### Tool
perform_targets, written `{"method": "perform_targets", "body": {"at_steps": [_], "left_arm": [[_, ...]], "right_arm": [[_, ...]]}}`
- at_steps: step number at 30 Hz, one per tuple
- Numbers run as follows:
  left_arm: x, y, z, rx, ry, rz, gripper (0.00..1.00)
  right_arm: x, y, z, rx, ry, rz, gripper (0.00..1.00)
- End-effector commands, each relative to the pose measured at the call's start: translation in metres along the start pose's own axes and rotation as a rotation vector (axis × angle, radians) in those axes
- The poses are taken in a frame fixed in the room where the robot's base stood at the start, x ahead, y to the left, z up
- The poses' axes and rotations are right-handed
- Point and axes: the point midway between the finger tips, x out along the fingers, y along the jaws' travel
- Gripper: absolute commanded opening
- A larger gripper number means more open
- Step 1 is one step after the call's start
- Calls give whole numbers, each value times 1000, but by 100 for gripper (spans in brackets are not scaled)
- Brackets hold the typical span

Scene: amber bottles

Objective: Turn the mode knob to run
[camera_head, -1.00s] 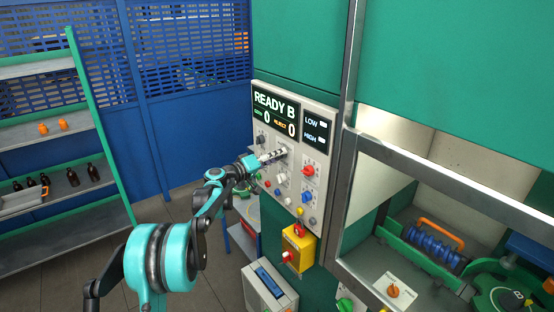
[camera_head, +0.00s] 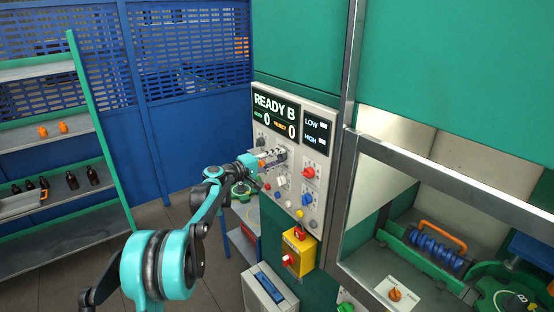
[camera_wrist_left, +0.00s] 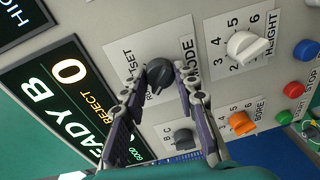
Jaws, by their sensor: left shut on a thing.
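The mode knob (camera_wrist_left: 160,73) is a black pointer knob on a white plate marked MODE in the left wrist view. Part of its scale reads SET; the rest is partly covered by my fingers, and I cannot tell which mark it points to. My left gripper (camera_wrist_left: 160,82) has one finger on each side of the knob and is shut on it. In the head view my left gripper (camera_head: 280,154) reaches the control panel (camera_head: 318,178) from the left and hides the knob. The display (camera_head: 275,112) reads READY B, with two zeros. My right gripper is not in view.
Close around the knob are a white HEIGHT knob (camera_wrist_left: 246,45), an orange BORE knob (camera_wrist_left: 241,123), another black knob (camera_wrist_left: 183,137), and blue (camera_wrist_left: 305,50) and red (camera_wrist_left: 292,89) buttons. A yellow box with red switch (camera_head: 298,250) sits below the panel.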

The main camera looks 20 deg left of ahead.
Motion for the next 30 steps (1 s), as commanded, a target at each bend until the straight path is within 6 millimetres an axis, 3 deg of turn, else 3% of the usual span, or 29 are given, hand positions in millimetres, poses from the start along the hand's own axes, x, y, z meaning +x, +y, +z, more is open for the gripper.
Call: {"method": "perform_targets", "body": {"at_steps": [8, 9, 11, 23, 30], "left_arm": [[0, 0, 0, -1, 1, 0, 0], [0, 0, 0, -1, 1, 0, 34], [0, 0, 0, 0, 1, 0, 50], [-7, 0, -1, 0, 2, 0, 50], [-52, 0, -1, 0, 4, 0, 50]], "right_arm": [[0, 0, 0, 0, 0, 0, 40], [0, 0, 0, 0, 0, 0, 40], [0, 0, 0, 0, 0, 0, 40], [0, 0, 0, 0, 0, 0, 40], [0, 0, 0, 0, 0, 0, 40]]}}
